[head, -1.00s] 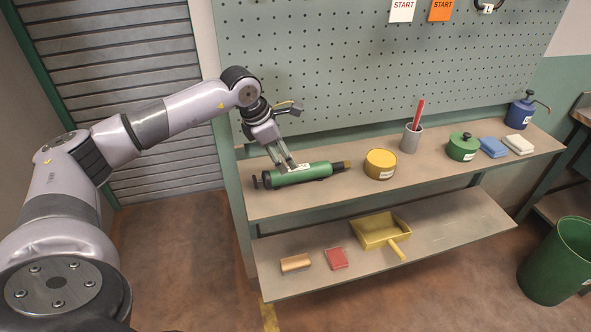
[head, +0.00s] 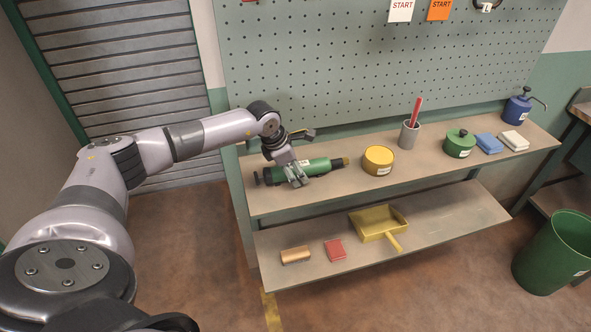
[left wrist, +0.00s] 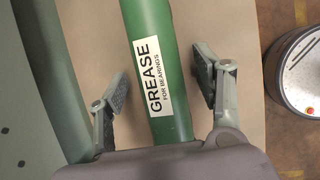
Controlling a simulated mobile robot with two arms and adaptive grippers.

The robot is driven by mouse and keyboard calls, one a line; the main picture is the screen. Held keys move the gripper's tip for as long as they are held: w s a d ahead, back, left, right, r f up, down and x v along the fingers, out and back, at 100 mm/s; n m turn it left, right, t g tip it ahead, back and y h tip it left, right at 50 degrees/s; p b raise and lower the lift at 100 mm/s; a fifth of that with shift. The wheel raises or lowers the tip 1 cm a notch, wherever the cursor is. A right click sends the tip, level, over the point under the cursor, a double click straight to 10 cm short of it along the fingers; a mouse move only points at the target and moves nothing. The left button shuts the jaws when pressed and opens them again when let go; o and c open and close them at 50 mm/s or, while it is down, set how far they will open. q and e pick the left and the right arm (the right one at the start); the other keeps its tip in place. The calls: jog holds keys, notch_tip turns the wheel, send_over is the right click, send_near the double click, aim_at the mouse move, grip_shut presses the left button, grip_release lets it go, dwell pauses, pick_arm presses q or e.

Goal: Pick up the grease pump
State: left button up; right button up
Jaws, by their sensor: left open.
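The grease pump (head: 318,166) is a green cylinder with dark ends, lying on the upper shelf toward its left end in the head view. In the left wrist view the grease pump (left wrist: 147,30) carries a white label reading "GREASE FOR BEARINGS". My left gripper (head: 297,181) is down over the pump's middle and hides part of it. In the left wrist view my left gripper (left wrist: 160,87) is open, with one finger on each side of the pump. Gaps show between both fingers and the pump. My right gripper is not in view.
The upper shelf (head: 330,191) also holds a yellow tin (head: 378,160), a grey cup (head: 408,138) with a red tool, a green tin (head: 459,146) and a blue pump bottle (head: 517,110). The pegboard (head: 330,60) rises behind. A yellow dustpan (head: 378,224) lies on the lower shelf.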

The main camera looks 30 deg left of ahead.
pick_arm(q)
jog(key=shift+f+b, duration=0.2)
jog(key=shift+b, duration=0.1)
jog(key=shift+c, duration=0.5)
grip_shut()
dwell(0.4)
